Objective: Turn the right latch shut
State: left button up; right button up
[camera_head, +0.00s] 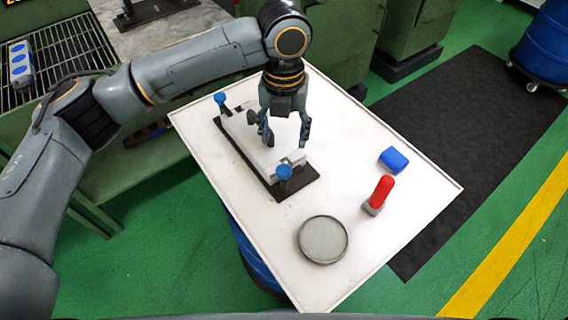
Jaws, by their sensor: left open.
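The mould (246,139) is a light grey block on a dark base plate (300,191), lying on the white table top. One latch with a blue knob (284,172) is at its near right end. Another latch with a blue knob (220,99) is at its far left end. Whether either latch is shut is too small to tell. My left gripper (285,136) points down over the middle of the mould with its fingers apart, and nothing shows between them. It hides part of the mould's far side. My right gripper is out of view.
The white table (258,239) also bears a round grey dish (323,239), a red-handled tool (379,194) and a blue block (393,160), all right of the mould. Green machines (330,40) stand behind. A wire rack (62,62) is at the left.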

aim_at(284, 169)
pick_arm(q)
notch_tip(284, 169, down, 11)
jog(key=shift+f, duration=0.15)
jog(key=shift+p, duration=0.3)
jog(key=c, duration=1.2)
